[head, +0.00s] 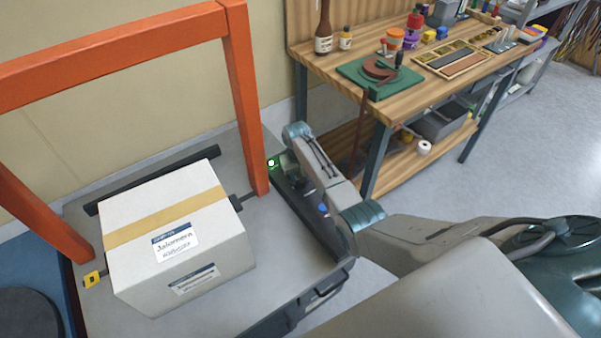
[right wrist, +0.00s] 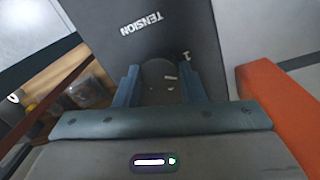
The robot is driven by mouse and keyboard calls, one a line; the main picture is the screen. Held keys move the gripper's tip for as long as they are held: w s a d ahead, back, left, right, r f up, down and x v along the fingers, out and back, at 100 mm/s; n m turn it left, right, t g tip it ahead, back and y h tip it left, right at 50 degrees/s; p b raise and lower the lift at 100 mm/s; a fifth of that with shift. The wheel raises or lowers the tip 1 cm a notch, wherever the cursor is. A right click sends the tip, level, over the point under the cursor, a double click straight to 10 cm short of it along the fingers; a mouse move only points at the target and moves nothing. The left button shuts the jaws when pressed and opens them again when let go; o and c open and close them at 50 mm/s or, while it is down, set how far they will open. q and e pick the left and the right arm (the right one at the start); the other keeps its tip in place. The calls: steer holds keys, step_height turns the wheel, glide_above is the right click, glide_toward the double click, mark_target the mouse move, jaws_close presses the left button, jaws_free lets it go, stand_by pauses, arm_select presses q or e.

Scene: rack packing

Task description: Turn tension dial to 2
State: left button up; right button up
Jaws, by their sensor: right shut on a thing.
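The tension dial (right wrist: 158,72) is a dark round knob on a dark panel (right wrist: 150,30) in the right wrist view. The white word TENSION stands on the panel beyond it. A small white mark sits near the right finger; I cannot read it surely. Short pale marks show on the knob. My right gripper (right wrist: 160,84) is shut on the dial, one blue-grey finger on each side. In the head view my right gripper (head: 284,160) is beside the foot of the orange arch (head: 245,90), and the dial is hidden. My left gripper is not in view.
A white carton (head: 180,240) with a tan strap sits on the grey machine top (head: 290,240) under the arch. A wooden workbench (head: 420,95) with paint pots, a green mat and trays stands behind my right arm. Open floor lies to the right.

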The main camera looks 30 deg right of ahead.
mark_target(299, 179)
steer(key=shift+r+m+p, duration=0.1)
steer(key=shift+m+p, duration=0.35)
steer(key=shift+m, duration=1.05)
steer(key=o, duration=1)
steer(key=r, duration=1)
steer(key=shift+w+a+r, duration=0.15)
steer(key=shift+a+r, duration=0.1)
steer(key=shift+r, duration=0.05)
